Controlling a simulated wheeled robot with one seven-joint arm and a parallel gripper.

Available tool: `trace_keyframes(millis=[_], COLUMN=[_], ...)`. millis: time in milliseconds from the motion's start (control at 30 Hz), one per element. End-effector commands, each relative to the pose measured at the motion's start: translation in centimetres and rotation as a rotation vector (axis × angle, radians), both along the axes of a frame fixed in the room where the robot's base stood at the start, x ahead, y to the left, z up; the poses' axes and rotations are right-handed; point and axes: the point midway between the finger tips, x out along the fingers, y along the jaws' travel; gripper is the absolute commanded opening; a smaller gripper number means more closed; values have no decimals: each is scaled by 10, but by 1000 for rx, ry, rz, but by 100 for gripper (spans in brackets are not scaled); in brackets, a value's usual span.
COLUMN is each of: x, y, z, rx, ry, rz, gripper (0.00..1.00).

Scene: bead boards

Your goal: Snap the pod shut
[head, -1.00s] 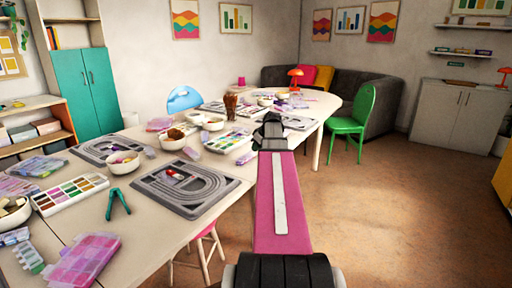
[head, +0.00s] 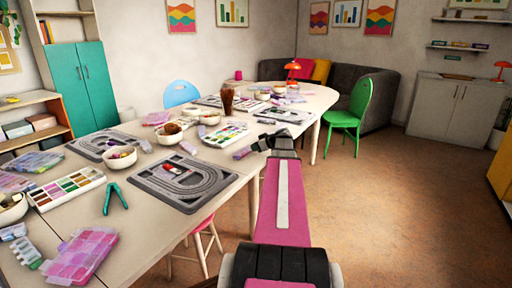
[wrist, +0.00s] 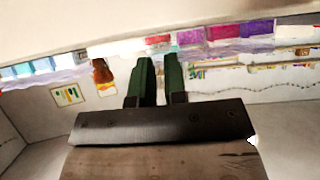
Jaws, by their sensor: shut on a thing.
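A small translucent purple pod (head: 242,153) is at the right edge of the long table in the head view. My gripper (head: 257,147) reaches the pod from the right, and its fingertips meet the pod's near end. The jaws are shut on the pod. Its lid and hinge are too small to make out, so I cannot tell how far it is open. In the wrist view, the two dark green fingers (wrist: 160,66) stand close together with a narrow gap. Translucent coloured cases show beyond them, and what lies between the tips is unclear.
A grey bead board (head: 183,181) lies on the near table, left of my gripper. A green chair (head: 350,112) stands right of the table. The floor there is clear.

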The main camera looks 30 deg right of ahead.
Motion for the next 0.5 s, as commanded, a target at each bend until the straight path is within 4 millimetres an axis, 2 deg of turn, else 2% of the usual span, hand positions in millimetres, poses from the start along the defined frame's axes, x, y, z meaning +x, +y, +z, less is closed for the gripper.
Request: trace_keyframes(millis=[367,400,433,467,500], x=[0,0,0,0,0], y=[0,0,0,0,0], z=[-1,0,0,0,0], rx=[0,0,0,0,0], ry=[-2,-2,-2,-2,-2], rz=[0,0,0,0,0], gripper=[0,25,35,39,39])
